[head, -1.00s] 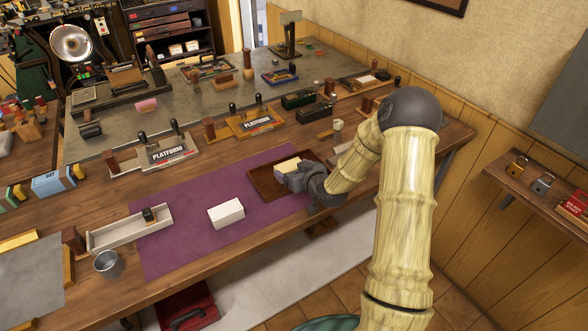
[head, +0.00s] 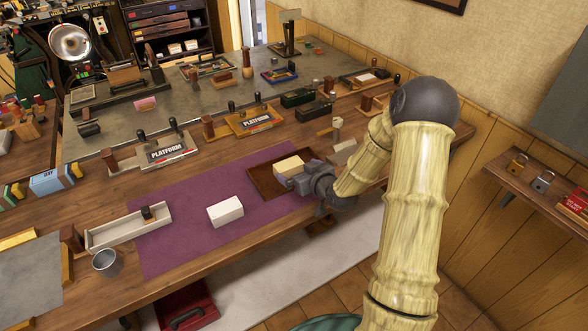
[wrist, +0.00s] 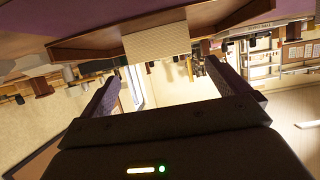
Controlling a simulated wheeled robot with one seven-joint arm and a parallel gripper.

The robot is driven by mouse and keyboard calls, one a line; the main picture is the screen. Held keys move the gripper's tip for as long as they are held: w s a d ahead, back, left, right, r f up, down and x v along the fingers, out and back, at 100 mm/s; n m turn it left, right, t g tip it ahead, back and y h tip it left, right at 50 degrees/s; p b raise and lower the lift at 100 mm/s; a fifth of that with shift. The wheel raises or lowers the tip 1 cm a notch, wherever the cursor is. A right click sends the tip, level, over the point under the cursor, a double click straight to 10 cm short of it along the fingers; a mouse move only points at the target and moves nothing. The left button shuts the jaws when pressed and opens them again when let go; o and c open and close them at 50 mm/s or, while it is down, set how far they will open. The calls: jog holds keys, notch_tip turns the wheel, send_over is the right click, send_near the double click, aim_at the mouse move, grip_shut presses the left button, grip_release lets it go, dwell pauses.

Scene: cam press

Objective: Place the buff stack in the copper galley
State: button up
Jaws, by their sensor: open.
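The buff stack (head: 289,165) is a small pale block in the brown, copper-coloured galley (head: 256,180), a shallow tray on the purple mat's right end. My gripper (head: 291,182) is open at the stack's near right side and hides part of the stack and the tray's near right side. In the wrist view, the stack (wrist: 157,43) lies just beyond the two spread fingers (wrist: 160,72), with nothing held between them. The galley's wall (wrist: 85,50) shows beside it.
A white stack (head: 226,212) lies on the purple mat (head: 185,240). A pale galley (head: 125,231) with a dark-handled piece and a metal cup (head: 107,262) are at the left. Platform-labelled fixtures (head: 168,152) stand behind. The mat between the pale galley and white stack is clear.

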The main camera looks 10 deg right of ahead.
jog(key=v, duration=0.8)
jog(key=shift+b, duration=0.35)
jog(key=shift+a+f, duration=0.1)
jog(key=shift+s+a+f+g+h, duration=0.1)
jog(key=shift+s+f+g+h, duration=0.05)
jog(key=shift+s+g+h, duration=0.2)
jog(key=s+a+r+m+g+h, duration=0.1)
jog(key=s+g, duration=0.3)
jog(key=s, duration=0.5)
jog(key=s+a+r+m+g+h, duration=0.2)
jog(key=s+g, duration=0.3)
jog(key=s, duration=0.4)
jog(key=shift+s+a+r, duration=0.25)
jog(key=shift+s+a, duration=0.05)
jog(key=shift+a, duration=0.25)
